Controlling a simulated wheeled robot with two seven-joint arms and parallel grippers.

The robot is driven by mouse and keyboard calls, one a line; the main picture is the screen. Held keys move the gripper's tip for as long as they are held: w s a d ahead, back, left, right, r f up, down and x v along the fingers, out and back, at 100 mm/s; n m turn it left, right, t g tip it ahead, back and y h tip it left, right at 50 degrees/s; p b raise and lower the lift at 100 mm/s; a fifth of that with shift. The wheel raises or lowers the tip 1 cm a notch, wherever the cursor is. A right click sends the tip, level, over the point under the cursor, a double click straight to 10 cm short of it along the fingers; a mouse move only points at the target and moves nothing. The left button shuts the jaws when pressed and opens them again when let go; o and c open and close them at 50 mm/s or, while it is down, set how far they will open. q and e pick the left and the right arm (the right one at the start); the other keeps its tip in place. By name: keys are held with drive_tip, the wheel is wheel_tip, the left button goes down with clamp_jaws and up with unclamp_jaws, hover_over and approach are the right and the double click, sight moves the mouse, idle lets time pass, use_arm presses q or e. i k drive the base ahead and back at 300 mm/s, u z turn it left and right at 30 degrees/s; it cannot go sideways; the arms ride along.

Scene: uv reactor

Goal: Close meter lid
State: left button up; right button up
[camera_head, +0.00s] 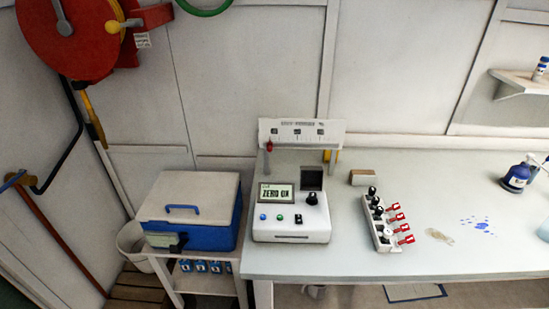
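The white meter (290,226) sits at the left end of the workbench. Its display (276,193) appears to read "ZERO OK". A small dark square flap (312,178) stands raised at the meter's back right, behind a black knob (311,198); it looks like the lid, standing open. Blue, green and black controls are on the meter's front. Neither of my grippers is in view.
A blue-and-white cooler (190,212) is at left.

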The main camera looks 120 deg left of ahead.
sight(311, 177)
drive_tip(key=k, duration=2.15)
drive_tip(key=u, duration=1.2)
